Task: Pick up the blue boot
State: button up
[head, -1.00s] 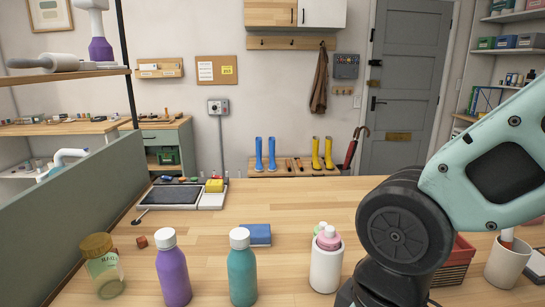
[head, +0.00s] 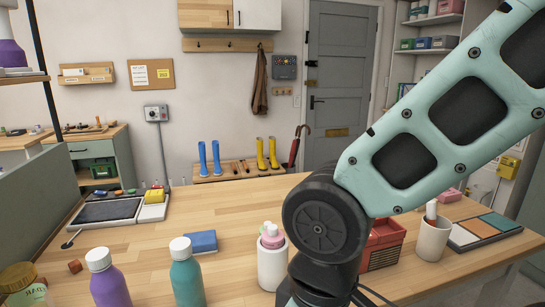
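Two blue boots stand upright side by side, the left blue boot (head: 203,158) and the right blue boot (head: 217,158). They are at the left end of a low wooden rack (head: 238,174) against the back wall, beyond the far edge of the table. Nothing touches them from my side. My arm rises at the right of the head view, and my gripper is outside the picture.
The wooden table (head: 240,208) lies between me and the rack. A purple bottle (head: 108,283), a teal bottle (head: 187,277) and a white cup (head: 272,268) stand near its front. Yellow boots (head: 261,154) and an umbrella (head: 296,146) stand right of the blue boots.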

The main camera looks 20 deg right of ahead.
aim_at(216, 148)
jog(key=z, duration=0.2)
jog(key=l+z, duration=0.4)
jog(key=i+l+z, duration=0.15)
jog(key=l+z, duration=0.3)
jog(key=i+l+z, duration=0.2)
jog(key=l+z, duration=0.2)
jog(key=i+l+z, duration=0.3)
jog(key=l+z, duration=0.15)
jog(key=i+l+z, duration=0.65)
jog(key=z, duration=0.2)
jog(key=i+l+z, duration=0.2)
jog(key=i, duration=0.85)
jog(key=i+j+u, duration=0.1)
jog(key=i+u, duration=0.45)
jog(key=u, duration=0.25)
jog(key=i+l+u, duration=0.1)
jog(key=i+u, duration=0.2)
jog(key=u, duration=0.15)
jog(key=i+j+u, duration=0.15)
jog(key=u, duration=0.3)
jog(key=i+u, duration=0.7)
jog(key=u, duration=0.15)
jog(key=i+l+u, duration=0.1)
jog(key=i+u, duration=0.15)
jog(key=i, duration=1.25)
